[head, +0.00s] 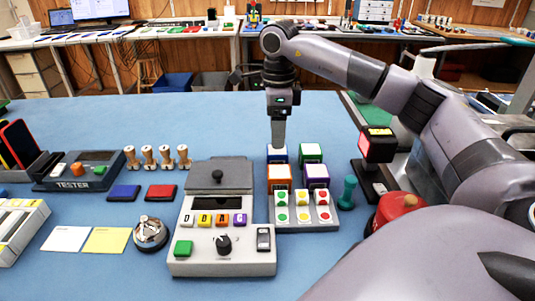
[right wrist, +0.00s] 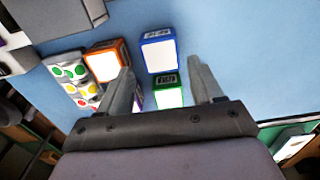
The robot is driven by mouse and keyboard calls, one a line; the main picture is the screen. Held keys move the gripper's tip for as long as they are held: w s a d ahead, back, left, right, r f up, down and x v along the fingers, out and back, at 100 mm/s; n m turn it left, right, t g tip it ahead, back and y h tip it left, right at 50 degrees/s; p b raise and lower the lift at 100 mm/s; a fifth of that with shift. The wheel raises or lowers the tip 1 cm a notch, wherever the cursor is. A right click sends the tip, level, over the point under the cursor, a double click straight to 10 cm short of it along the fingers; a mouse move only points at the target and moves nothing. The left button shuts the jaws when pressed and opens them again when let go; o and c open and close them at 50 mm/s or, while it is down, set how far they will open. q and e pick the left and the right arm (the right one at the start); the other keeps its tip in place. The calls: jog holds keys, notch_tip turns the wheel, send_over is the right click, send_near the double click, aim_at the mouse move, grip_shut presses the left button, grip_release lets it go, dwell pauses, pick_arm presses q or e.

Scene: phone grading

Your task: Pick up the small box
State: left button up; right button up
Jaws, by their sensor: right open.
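Several small boxes with white tops stand grouped on the blue table. In the head view they are a blue box (head: 277,155), a green box (head: 311,153), an orange box (head: 279,179) and a purple box (head: 316,177). My right gripper (head: 278,142) points down at the blue box, its fingers overlapping the box's back edge. In the right wrist view the gripper (right wrist: 164,88) is open, with nothing held. The blue box (right wrist: 158,50) shows beyond the fingertips, and the green box (right wrist: 167,92) shows between the fingers. Contact cannot be told. My left gripper is not in view.
A panel of coloured buttons (head: 303,214) stands in front of the boxes. A grey device (head: 216,177) is left of them; a green stamp (head: 347,193) and a red-lit device (head: 376,144) are right. The table behind the boxes is clear.

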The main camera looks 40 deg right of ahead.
aim_at(277, 151)
notch_tip(277, 151, down, 6)
jog(key=shift+d+f+b, duration=0.1)
jog(key=shift+f+b, duration=0.15)
jog(key=shift+b, duration=0.05)
jog(key=c, duration=0.8)
